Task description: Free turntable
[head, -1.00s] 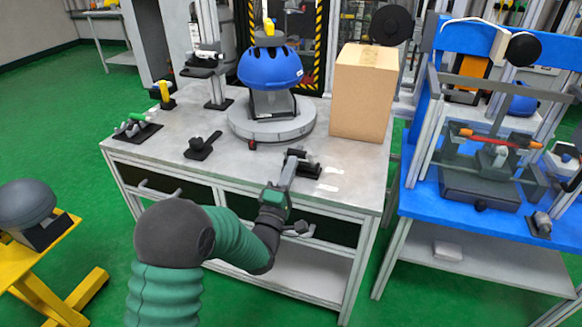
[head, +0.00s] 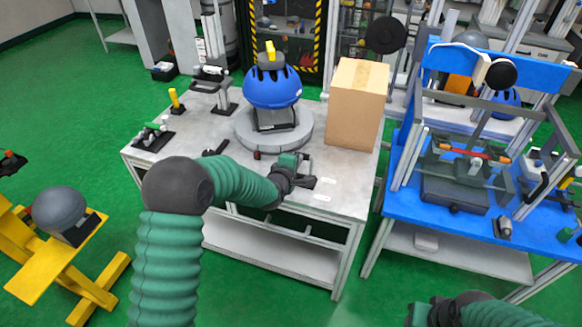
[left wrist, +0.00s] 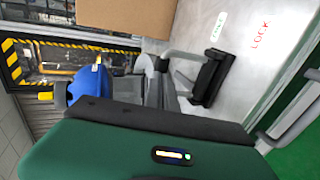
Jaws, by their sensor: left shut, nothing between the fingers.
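The turntable (head: 245,128) is a round grey disc on the grey workbench. A blue helmet (head: 272,88) sits on a dark stand on it, with a yellow piece on top. A small black lever device (head: 306,182) lies at the bench front, right of the turntable's front edge; it also shows in the left wrist view (left wrist: 212,77). Beside it are a green-lettered label (left wrist: 217,26) and a red LOCK label (left wrist: 261,31). My left gripper (head: 298,162) is shut and empty, close to this device; contact cannot be told. My right gripper (head: 430,313) is partly visible at the bottom edge.
A cardboard box (head: 356,108) stands right of the turntable. Small fixtures (head: 152,136) stand on the bench's left side. A blue bench (head: 400,203) with a framed rig is to the right. A yellow stand (head: 50,262) with a grey dome is at left.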

